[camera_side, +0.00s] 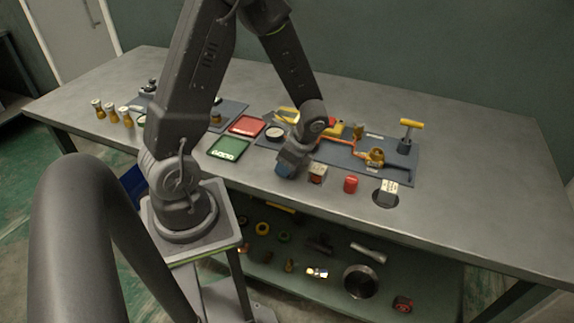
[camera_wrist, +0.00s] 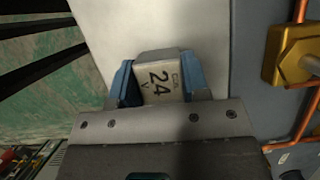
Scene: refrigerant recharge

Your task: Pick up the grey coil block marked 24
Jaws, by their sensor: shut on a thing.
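The grey coil block (camera_wrist: 158,82) shows in the wrist view with its label up, reading 24, V and Coil. My gripper (camera_wrist: 160,74) has one blue jaw on each side of it and is shut on it. In the side view my gripper (camera_side: 284,171) is low over the front part of the table, and the block it holds is hidden there. I cannot tell whether the block still touches the table.
Right of my gripper stand a small block with an orange-red side (camera_side: 317,172), a red cylinder (camera_side: 350,184) and a labelled pale block (camera_side: 389,187) on a dark disc. Behind is a mat (camera_side: 402,167) with brass fittings and orange pipe. Green (camera_side: 228,148) and red (camera_side: 246,126) trays lie left.

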